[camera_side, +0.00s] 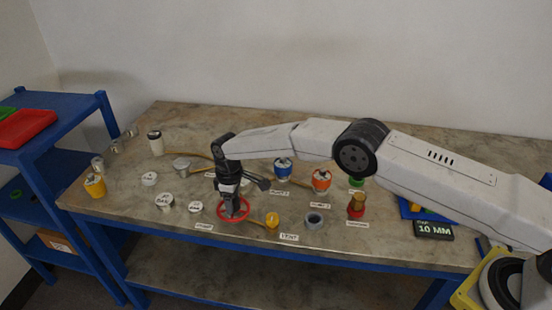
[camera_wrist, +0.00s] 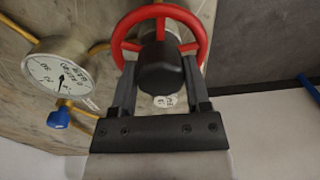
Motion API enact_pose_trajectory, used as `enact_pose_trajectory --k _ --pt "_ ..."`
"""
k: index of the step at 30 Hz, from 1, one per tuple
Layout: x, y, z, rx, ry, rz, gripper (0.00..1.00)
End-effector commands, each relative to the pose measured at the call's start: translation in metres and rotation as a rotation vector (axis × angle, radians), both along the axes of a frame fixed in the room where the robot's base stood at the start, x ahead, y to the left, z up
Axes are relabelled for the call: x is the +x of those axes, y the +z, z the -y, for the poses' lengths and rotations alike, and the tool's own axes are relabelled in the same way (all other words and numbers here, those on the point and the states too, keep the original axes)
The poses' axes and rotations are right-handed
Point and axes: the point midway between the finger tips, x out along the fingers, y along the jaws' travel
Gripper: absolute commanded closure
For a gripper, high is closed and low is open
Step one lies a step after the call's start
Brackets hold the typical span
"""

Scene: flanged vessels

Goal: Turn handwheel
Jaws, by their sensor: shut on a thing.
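The red handwheel (camera_side: 233,214) lies flat near the front of the workbench, left of the middle. It also shows at the top of the wrist view (camera_wrist: 194,20), with red spokes running in to a dark hub (camera_wrist: 160,68). My gripper (camera_side: 231,205) points down over the wheel's middle. In the wrist view its two fingers (camera_wrist: 160,100) stand on either side of the dark hub and are shut on it. The stem under the wheel is mostly hidden.
A round gauge (camera_wrist: 58,72) and a blue valve handle (camera_wrist: 58,119) sit beside the wheel.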

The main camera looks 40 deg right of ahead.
Motion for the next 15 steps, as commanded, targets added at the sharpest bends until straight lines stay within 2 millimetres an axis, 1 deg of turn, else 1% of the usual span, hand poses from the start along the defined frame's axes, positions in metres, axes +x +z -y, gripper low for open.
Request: enact_pose_trajectory --k 8,15 --pt "-0.0001 0.0006 -0.0005 0.000 -0.112 -0.002 0.98" --pt "-0.0001 0.0009 -0.0004 0.000 -0.287 -0.002 0.98"
